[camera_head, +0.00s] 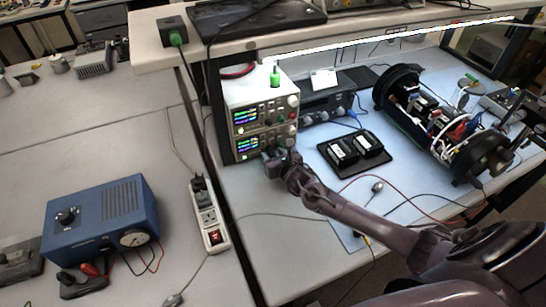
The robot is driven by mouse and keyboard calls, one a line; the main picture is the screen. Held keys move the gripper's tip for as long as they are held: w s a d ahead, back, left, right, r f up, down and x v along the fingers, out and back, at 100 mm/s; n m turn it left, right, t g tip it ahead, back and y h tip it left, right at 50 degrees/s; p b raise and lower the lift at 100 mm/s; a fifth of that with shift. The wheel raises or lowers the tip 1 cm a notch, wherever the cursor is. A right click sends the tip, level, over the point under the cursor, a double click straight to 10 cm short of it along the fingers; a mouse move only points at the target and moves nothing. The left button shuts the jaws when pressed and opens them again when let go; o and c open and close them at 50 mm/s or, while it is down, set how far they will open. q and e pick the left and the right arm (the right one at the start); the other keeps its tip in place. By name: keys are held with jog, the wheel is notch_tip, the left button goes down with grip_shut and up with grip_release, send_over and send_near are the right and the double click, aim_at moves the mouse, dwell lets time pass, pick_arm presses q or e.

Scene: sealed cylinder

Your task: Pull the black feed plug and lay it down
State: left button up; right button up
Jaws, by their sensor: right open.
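My right gripper (273,162) is open, in front of the lower of two stacked bench power supplies (262,107). It partly hides that unit's lower front, and I cannot tell whether it touches anything. No feed plug can be made out clearly at the gripper. A black plug (198,184) sits in the far end of a white power strip (209,216), left of the gripper; I cannot tell if it is the feed plug. A black-ended cylinder (440,125) with exposed wiring lies at the right. My left gripper is not in view.
A black tray (356,153) with two dark modules lies right of the gripper on the blue mat (345,185). Thin cables cross the mat near my right arm. A blue box (103,220) stands on the left bench. An overhead shelf (235,48) spans the back.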

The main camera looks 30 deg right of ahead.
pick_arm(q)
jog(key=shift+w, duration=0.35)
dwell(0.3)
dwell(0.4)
pick_arm(e)
grip_shut()
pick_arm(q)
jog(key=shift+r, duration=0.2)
pick_arm(e)
jog(key=shift+s, duration=0.15)
